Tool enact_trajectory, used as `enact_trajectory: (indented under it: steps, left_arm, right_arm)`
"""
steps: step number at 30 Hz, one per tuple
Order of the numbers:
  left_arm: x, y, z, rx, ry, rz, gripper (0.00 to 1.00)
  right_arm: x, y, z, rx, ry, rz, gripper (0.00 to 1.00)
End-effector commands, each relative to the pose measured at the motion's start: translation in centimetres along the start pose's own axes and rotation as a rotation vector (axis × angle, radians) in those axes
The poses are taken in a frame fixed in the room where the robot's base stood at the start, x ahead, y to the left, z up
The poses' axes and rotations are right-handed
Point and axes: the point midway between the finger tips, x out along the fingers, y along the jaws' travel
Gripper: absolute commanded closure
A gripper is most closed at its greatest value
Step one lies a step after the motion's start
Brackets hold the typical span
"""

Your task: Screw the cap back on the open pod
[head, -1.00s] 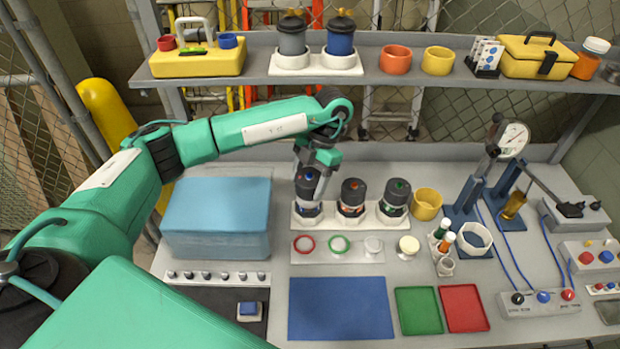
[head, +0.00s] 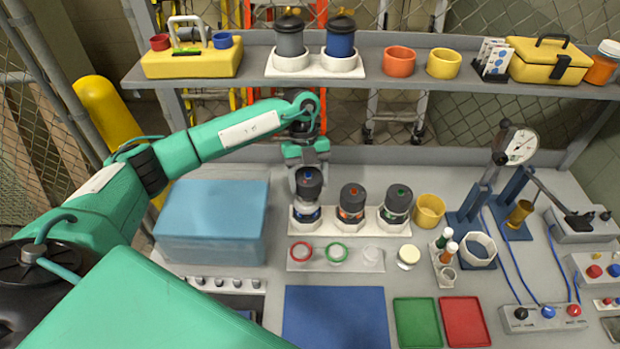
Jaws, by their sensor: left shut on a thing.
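Three pods stand upright in a white rack (head: 325,231) on the bench. The left pod (head: 306,214) has a blue band, the middle pod (head: 351,204) an orange band and the right pod (head: 397,204) a green one. A dark cap (head: 310,186) with a blue mark is over the left pod and sits higher than the other two pods' dark tops. My left gripper (head: 299,184) comes down from above and is shut on this cap. I cannot tell whether the cap touches the pod, as the join is too small. My right gripper is not in view.
A plate (head: 318,266) in front holds a red ring, a green ring and a pale disc. A blue box (head: 212,222) stands left, a yellow cup (head: 429,211) and small bottles right. The shelf (head: 375,75) overhangs the bench's back. A blue mat (head: 335,318) lies clear in front.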

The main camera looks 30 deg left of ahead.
Motion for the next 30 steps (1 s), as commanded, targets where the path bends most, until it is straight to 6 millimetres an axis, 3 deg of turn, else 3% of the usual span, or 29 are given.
enact_trajectory:
  steps: [1,5,18,30]
  left_arm:
    - [-1.2,0.0,0.5,-0.016,-0.007,-0.019,0.58]
    - [-1.2,0.0,0.8,-0.028,-0.01,-0.027,0.58]
    - [1.9,0.0,2.0,-0.024,-0.009,-0.022,0.58]
    - [2.1,0.0,1.9,-0.022,-0.007,-0.019,0.58]
  right_arm:
    - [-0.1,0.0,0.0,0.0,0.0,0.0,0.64]
    - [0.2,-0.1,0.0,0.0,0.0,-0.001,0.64]
    - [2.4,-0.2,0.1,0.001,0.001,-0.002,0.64]
    - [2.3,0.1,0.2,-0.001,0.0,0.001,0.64]
